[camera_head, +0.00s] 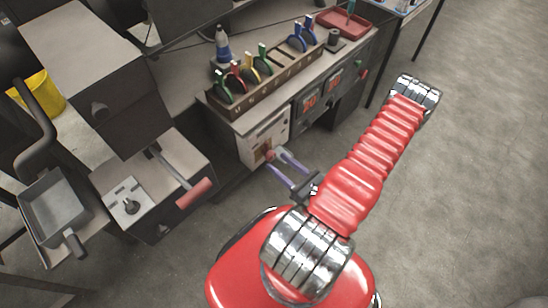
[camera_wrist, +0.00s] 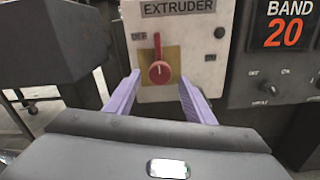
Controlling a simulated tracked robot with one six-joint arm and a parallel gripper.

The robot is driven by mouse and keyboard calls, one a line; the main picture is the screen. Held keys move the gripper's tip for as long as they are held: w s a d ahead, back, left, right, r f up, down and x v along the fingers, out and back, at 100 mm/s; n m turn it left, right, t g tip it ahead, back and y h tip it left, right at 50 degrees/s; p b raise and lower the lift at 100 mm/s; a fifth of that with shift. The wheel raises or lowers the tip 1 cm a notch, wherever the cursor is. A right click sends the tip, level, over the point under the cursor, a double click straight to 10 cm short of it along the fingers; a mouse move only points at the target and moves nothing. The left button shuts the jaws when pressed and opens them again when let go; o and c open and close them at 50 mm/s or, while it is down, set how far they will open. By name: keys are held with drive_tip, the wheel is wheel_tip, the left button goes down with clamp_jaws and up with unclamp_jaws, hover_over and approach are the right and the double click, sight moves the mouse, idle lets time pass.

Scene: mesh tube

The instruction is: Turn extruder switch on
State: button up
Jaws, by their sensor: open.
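The extruder switch (camera_wrist: 159,72) is a red rotary knob on a white panel (camera_wrist: 192,62) labelled EXTRUDER. Its grip stands upright, with the narrow end up. A small label reading OFF sits at its upper left. In the head view the switch (camera_head: 269,155) is a small red spot on the front of the bench. My gripper (camera_wrist: 160,77) is open, with one purple finger on each side of the knob, apart from it. In the head view my gripper (camera_head: 276,161) is close in front of the panel. Whether the fingertips reach the panel is unclear.
A dark panel marked BAND 20 (camera_wrist: 288,32) with a black knob (camera_wrist: 267,88) is to the right. A black button (camera_wrist: 220,32) is at the panel's upper right. A dark box (camera_wrist: 55,45) juts out at left. A red-handled lever (camera_head: 194,192) stands left of my arm.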

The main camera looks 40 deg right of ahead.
sight(274, 158)
drive_tip(key=shift+w, duration=1.9)
drive_tip(key=shift+c, duration=0.3)
drive_tip(key=c, duration=0.9)
drive_tip(key=shift+d, duration=0.15)
drive_tip(key=shift+c, duration=0.5)
